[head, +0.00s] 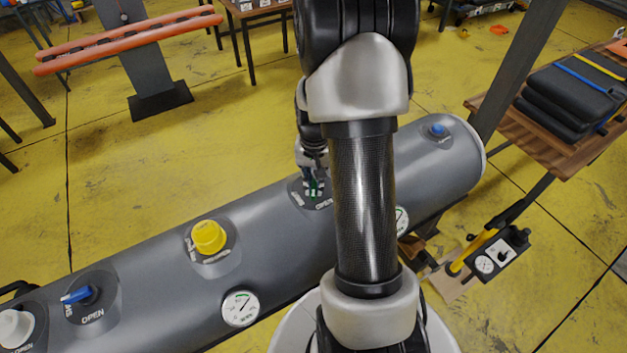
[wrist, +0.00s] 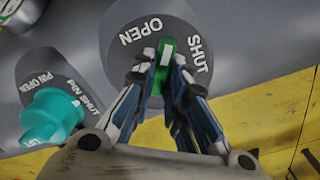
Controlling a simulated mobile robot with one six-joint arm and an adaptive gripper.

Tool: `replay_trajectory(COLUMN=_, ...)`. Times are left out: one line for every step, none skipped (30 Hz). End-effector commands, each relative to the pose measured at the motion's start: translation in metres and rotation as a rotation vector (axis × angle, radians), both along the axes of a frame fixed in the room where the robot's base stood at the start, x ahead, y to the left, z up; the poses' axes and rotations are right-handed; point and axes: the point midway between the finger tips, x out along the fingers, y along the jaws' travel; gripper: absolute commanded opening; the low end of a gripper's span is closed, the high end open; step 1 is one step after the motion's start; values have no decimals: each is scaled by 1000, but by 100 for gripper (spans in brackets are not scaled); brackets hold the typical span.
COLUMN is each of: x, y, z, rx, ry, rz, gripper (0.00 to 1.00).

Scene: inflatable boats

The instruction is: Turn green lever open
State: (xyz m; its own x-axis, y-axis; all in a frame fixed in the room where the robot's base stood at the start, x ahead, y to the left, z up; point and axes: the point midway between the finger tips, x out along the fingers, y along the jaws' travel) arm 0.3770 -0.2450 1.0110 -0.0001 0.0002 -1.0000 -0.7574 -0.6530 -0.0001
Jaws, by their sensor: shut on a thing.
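The green lever (wrist: 166,52) sits on a dark round plate marked OPEN and SHUT on the grey tube (head: 145,245). In the wrist view its tip lies between the two words. My gripper (wrist: 165,68) is shut on the lever, one finger on each side, and the fingers hide its lower part. In the head view my gripper (head: 313,178) reaches down to the tube, and a little of the green lever (head: 314,189) shows among the fingers. My arm covers part of the tube to the right.
A yellow knob (head: 208,236), a blue lever (head: 77,296) and a gauge (head: 240,308) sit along the tube. A blue knob (head: 438,130) is at its far end. A teal knob (wrist: 52,116) marked PIN OPEN and PIN SHUT is close to my gripper.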

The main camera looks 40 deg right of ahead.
Motion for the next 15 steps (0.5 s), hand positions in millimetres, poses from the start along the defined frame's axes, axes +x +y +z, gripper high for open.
replay_trajectory(x=0, y=0, z=1, rx=-1, ry=-1, rz=44, gripper=0)
replay_trajectory(x=0, y=-1, z=1, rx=-1, ry=-1, rz=73, gripper=0)
replay_trajectory(x=0, y=-1, z=1, rx=-1, ry=-1, rz=111, gripper=0)
replay_trajectory(x=-1, y=-1, z=1, rx=-1, ry=-1, rz=139, gripper=0)
replay_trajectory(x=-1, y=-1, z=1, rx=-1, ry=-1, rz=167, gripper=0)
replay_trajectory(x=-1, y=-1, z=1, rx=-1, ry=-1, rz=204, gripper=0)
replay_trajectory(x=-1, y=-2, z=1, rx=-1, ry=-1, rz=231, gripper=0)
replay_trajectory(x=-1, y=-2, z=1, rx=-1, ry=-1, rz=258, gripper=0)
replay_trajectory(x=-1, y=-2, z=1, rx=-1, ry=-1, rz=293, gripper=0)
replay_trajectory(x=-1, y=-2, z=1, rx=-1, ry=-1, rz=318, gripper=0)
replay_trajectory(x=-2, y=-3, z=1, rx=-1, ry=-1, rz=342, gripper=0)
replay_trajectory(x=-2, y=-3, z=1, rx=-1, ry=-1, rz=374, gripper=0)
replay_trajectory(x=-2, y=-3, z=1, rx=-1, ry=-1, rz=397, gripper=0)
replay_trajectory(x=-2, y=-3, z=1, rx=-1, ry=-1, rz=419, gripper=0)
replay_trajectory(x=-2, y=-3, z=1, rx=-1, ry=-1, rz=447, gripper=0)
